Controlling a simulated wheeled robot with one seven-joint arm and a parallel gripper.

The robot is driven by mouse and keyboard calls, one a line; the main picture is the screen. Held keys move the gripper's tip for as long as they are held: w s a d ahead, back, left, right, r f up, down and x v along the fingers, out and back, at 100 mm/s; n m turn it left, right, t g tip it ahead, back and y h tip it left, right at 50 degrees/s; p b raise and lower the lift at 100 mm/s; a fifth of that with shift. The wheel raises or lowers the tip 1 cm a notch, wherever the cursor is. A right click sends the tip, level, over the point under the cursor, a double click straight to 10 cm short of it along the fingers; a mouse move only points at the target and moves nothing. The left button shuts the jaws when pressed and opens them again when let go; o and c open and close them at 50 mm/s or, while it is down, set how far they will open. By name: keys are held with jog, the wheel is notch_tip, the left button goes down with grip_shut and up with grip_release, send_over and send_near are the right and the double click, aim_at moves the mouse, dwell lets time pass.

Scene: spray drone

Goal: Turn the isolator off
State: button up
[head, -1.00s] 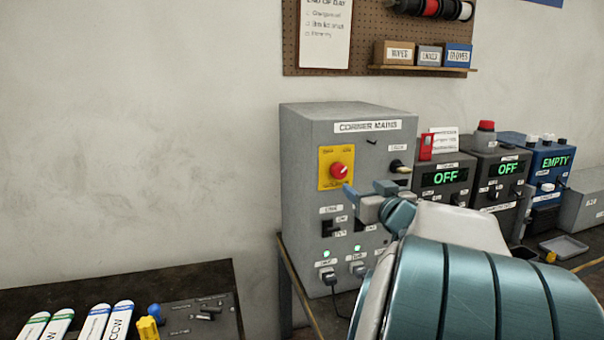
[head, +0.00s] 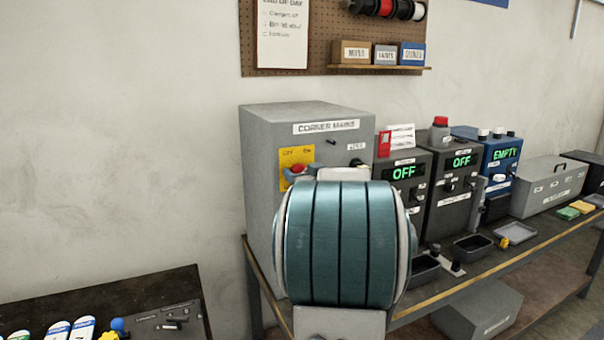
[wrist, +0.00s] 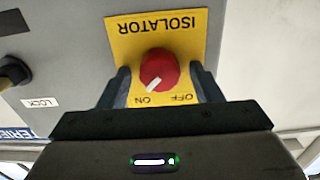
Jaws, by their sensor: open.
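The isolator is a red rotary knob (wrist: 158,71) on a yellow plate (wrist: 180,28), on the front of the grey CORNER MAINS box (head: 262,130). In the wrist view the plate appears upside down. The knob's white mark points to the lower left, toward the ON label. My gripper (wrist: 164,84) is open, with one finger on each side of the knob. I cannot tell whether the fingers touch it. In the head view my arm covers most of the box front, and only a bit of the red knob (head: 298,170) shows.
To the right on the bench stand two dark units (head: 404,195) reading OFF and a blue unit (head: 503,165) reading EMPTY. Small trays (head: 472,247) lie in front. A dark table (head: 150,295) with tools is at lower left. A pegboard (head: 300,55) hangs above.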

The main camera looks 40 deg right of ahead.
jog(key=c, duration=1)
jog(key=shift+n, duration=0.4)
jog(key=shift+a+f+n+b, duration=0.15)
jog(key=shift+n+b, duration=2.55)
jog(key=shift+n, duration=1.6)
jog(key=shift+a+f+n+b, duration=0.15)
jog(key=shift+n+b, duration=2.5)
jog(key=shift+n, duration=1.65)
jog(key=shift+d, duration=0.1)
